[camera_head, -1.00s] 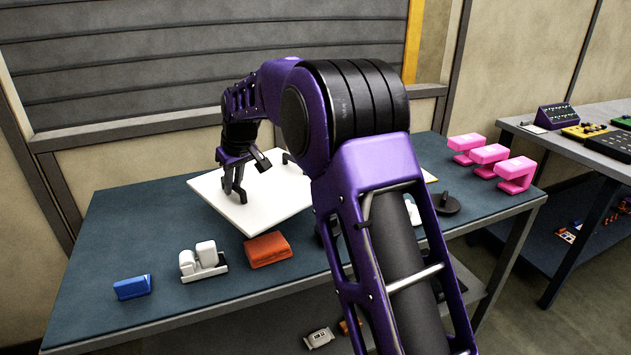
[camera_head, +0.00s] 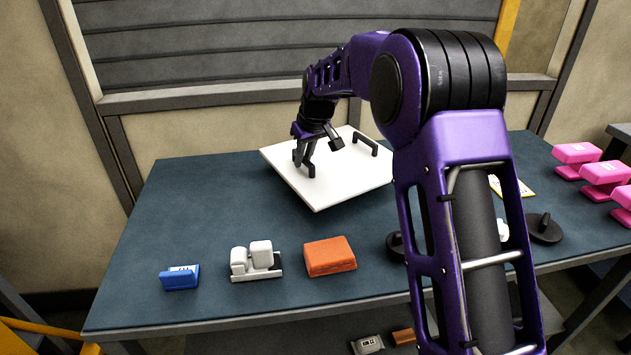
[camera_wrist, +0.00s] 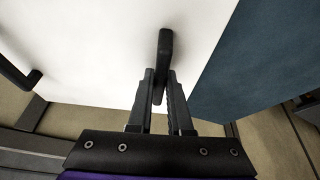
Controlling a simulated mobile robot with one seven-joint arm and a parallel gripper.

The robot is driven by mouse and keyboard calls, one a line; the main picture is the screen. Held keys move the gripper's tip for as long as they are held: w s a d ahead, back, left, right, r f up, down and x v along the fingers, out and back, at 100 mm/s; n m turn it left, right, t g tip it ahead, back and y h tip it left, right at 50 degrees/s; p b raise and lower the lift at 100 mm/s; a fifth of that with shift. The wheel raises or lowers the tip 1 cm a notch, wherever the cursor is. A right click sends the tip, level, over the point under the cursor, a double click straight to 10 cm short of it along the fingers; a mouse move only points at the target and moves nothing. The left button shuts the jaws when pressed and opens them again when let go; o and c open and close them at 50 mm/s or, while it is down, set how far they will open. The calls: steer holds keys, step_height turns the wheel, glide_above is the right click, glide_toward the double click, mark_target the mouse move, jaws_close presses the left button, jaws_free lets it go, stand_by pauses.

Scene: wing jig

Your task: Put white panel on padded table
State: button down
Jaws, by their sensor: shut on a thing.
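The white panel (camera_head: 330,180) is a flat square plate with two black handles, over the back middle of the blue-grey table (camera_head: 200,215). My gripper (camera_head: 305,170) is shut on the panel's left handle. In the wrist view, my gripper's fingers (camera_wrist: 161,88) sit either side of that black handle (camera_wrist: 165,50), and the white panel (camera_wrist: 95,45) fills much of the view. The other handle (camera_head: 365,143) is free. The panel's far edge reaches the table's back edge or past it. I cannot tell whether the panel touches the table or is slightly raised.
A blue block (camera_head: 180,278), a white piece (camera_head: 256,262) and an orange block (camera_head: 330,257) line the table's front. A black round-based object (camera_head: 543,230) and pink blocks (camera_head: 603,175) are at the right. The table's left part is clear. A shuttered wall (camera_head: 250,45) stands behind.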

step_height(320, 180, down, 7)
steer(key=shift+w+r+b, duration=0.1)
steer(key=shift+b, duration=0.3)
steer(key=c, duration=0.8)
jaws_free()
steer(key=shift+c, duration=0.2)
steer(key=p+v, duration=0.1)
steer(key=v, duration=1.1)
